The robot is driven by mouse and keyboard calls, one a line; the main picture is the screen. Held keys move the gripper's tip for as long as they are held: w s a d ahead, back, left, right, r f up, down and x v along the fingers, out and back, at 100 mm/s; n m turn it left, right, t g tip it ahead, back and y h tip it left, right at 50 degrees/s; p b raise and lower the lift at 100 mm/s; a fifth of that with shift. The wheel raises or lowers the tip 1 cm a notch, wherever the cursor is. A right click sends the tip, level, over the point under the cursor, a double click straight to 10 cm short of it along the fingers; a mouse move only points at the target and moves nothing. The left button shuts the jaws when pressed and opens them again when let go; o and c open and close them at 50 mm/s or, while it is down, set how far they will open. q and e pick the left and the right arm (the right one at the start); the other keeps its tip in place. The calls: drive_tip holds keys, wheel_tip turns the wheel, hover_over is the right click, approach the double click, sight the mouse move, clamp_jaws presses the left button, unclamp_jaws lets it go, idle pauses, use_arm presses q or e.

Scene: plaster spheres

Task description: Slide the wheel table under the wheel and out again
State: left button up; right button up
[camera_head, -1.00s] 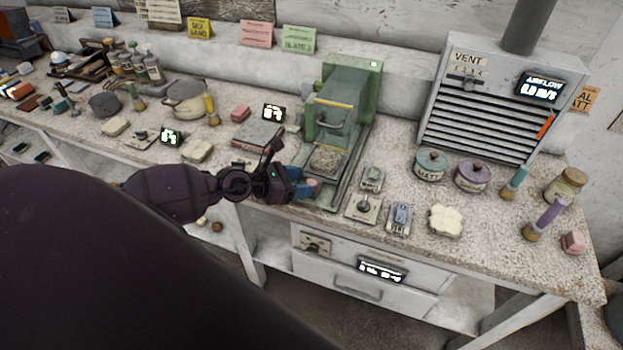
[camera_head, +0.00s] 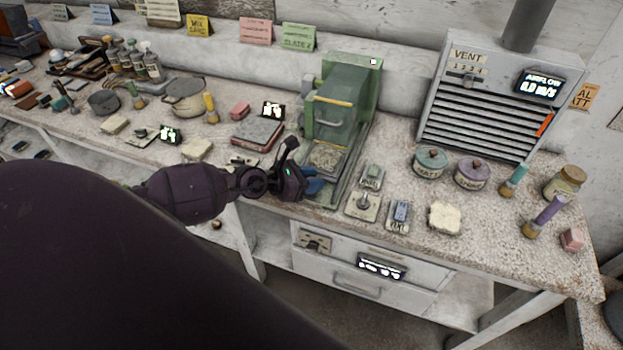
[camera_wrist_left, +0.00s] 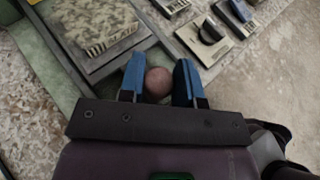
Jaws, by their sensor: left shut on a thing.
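The green wheel machine (camera_head: 345,95) stands at the back of the bench, with a clear guard and yellow bar on its front. The wheel behind the guard is hard to make out. The wheel table (camera_wrist_left: 133,42) is a grey plate on a green bed, low at the front of the machine. A speckled slab (camera_head: 327,157) lies on it; it also shows in the left wrist view (camera_wrist_left: 95,25). My left gripper (camera_head: 316,186) is shut on the table's round pinkish knob (camera_wrist_left: 158,82), a blue finger on each side. My right gripper is not in view.
Small labelled switch plates (camera_head: 363,205) stand close to the right of the machine. Lidded pots (camera_head: 431,162) and the vent box (camera_head: 490,100) are farther right. A slab on a reddish base (camera_head: 257,132) lies to the left. A drawer unit (camera_head: 365,275) is below the bench edge.

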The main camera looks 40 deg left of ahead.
sight(333, 159)
use_arm(q)
drive_tip(key=shift+w, duration=0.1)
clamp_jaws()
drive_tip(key=shift+w+a+b, duration=0.1)
drive_tip(key=shift+w+b, duration=0.2)
drive_tip(key=w+b, duration=0.1)
drive_tip(key=w, duration=0.1)
drive_tip(key=w+a+b, duration=0.1)
drive_tip(key=w, duration=0.1)
drive_tip(key=w+b, duration=0.1)
drive_tip(key=w, duration=0.1)
drive_tip(key=shift+w+a+f, duration=0.15)
drive_tip(key=shift+w+a, duration=0.15)
drive_tip(key=shift+w, duration=0.25)
drive_tip(key=shift+a, duration=0.1)
